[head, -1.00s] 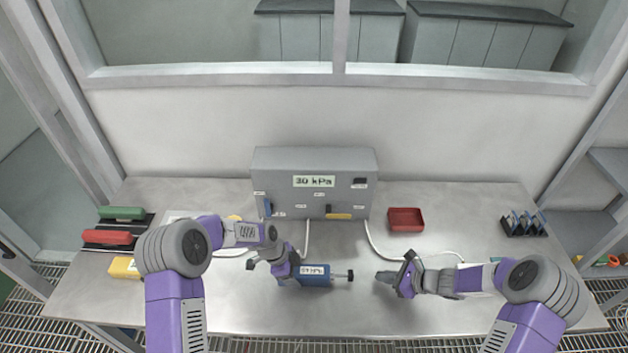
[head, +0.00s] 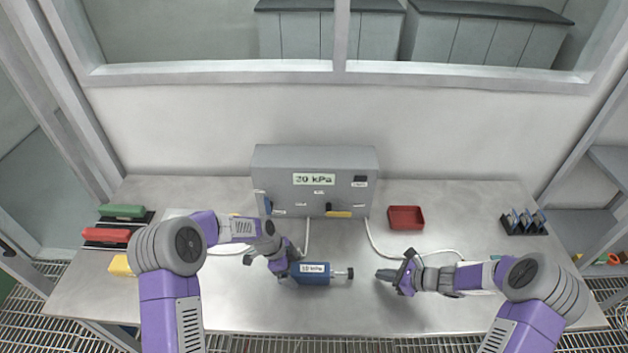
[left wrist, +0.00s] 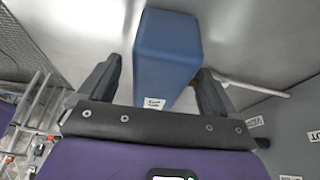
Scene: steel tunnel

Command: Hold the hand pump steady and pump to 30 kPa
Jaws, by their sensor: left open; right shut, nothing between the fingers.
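The hand pump is a blue block (head: 314,280) with a white label and a dark-tipped rod (head: 342,274) on its right end. It lies on the bench in front of the grey box. In the left wrist view the blue pump body (left wrist: 166,55) sits between the two dark fingers. My left gripper (head: 278,265) is open at the pump's left end, a finger on either side. My right gripper (head: 385,275) is shut and empty, a short way right of the rod's tip. The grey box (head: 275,165) has a display (head: 314,179) reading 30 kPa. The pump's label is too small to read surely.
A red tray (head: 405,218) stands right of the box, and a dark rack (head: 524,222) at the far right. Green (head: 123,211) and red (head: 106,235) blocks and a yellow one (head: 121,265) lie at the left. Pale hoses run from the box. The front of the bench is clear.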

